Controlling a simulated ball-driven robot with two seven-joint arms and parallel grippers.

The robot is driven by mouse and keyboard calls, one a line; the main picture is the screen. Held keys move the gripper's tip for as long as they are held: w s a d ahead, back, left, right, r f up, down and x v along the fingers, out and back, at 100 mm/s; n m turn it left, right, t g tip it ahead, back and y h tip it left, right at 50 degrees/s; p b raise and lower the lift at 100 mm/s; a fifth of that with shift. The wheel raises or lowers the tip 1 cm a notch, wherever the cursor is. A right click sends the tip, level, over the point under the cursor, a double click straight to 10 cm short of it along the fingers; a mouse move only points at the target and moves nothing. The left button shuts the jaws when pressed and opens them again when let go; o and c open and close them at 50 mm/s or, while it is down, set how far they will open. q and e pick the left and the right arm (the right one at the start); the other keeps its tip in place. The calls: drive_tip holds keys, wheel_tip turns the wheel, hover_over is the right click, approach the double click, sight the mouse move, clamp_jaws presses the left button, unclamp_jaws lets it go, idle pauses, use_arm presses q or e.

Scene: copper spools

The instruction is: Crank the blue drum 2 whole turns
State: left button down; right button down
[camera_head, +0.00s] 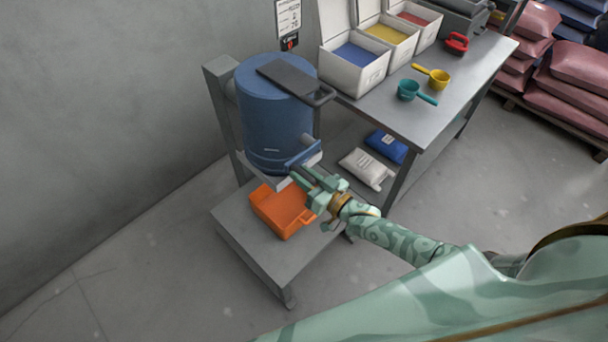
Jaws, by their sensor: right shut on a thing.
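The blue drum (268,125) stands upright in a grey metal stand at the left of the bench. A dark flat piece (286,77) with a looped end lies across its top. A blue bar and a grey plate stick out at the drum's lower front right. My right gripper (302,177) reaches in from the right and is shut at this lower front, on what looks like the crank handle. The fingers hide most of the handle, so its exact angle is hard to see. My left gripper is not in view.
An orange bin (282,212) sits on the stand's low shelf (262,252), under the drum and gripper. The steel bench (405,112) at right holds open boxes of powder and scoops. Bags lie beneath it. A grey wall is behind; the floor at left is clear.

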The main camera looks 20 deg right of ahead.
drive_tip(key=c, duration=1.2)
unclamp_jaws()
drive_tip(key=shift+r, duration=0.15)
drive_tip(key=shift+o, duration=0.2)
drive_tip(key=shift+s, duration=0.15)
drive_tip(key=v, duration=1.6)
drive_tip(key=shift+p, duration=0.45)
